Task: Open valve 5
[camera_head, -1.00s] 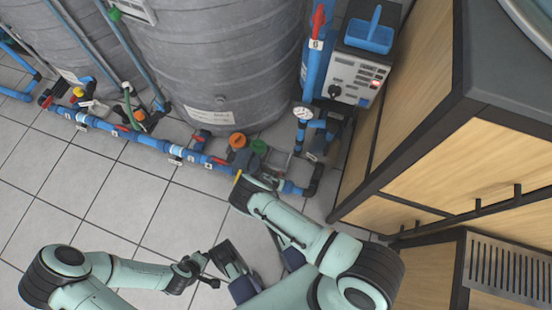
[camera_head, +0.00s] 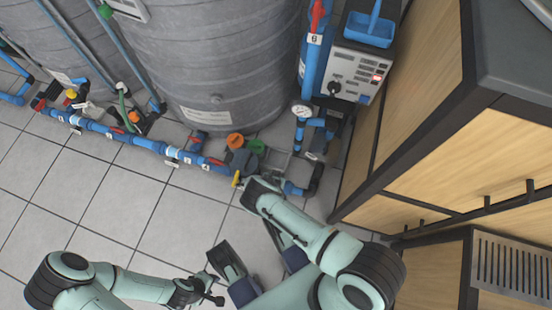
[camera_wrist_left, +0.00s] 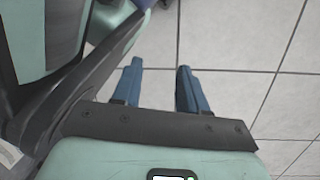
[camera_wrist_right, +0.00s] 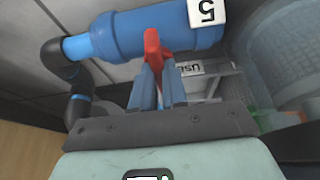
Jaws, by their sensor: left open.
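Valve 5 has a thin red handle (camera_wrist_right: 153,50) on a blue pipe (camera_wrist_right: 115,38) with a white "5" label (camera_wrist_right: 206,12) in the right wrist view. The fingers of my right gripper (camera_wrist_right: 158,82) are close together, one on each side of the handle. In the head view, my right gripper (camera_head: 253,190) is at the right end of the floor pipe run and hides the handle. My left gripper (camera_head: 213,290) is low in the head view, away from the pipes. In the left wrist view its fingers (camera_wrist_left: 160,82) are apart and empty above the floor tiles.
Grey tanks (camera_head: 215,60) stand behind the blue pipe run (camera_head: 130,138), which carries other red-handled valves. A vertical pipe with a "6" label (camera_head: 315,39) and a control box (camera_head: 357,75) stand at right. A wooden cabinet (camera_head: 420,110) borders the right. The left floor is clear.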

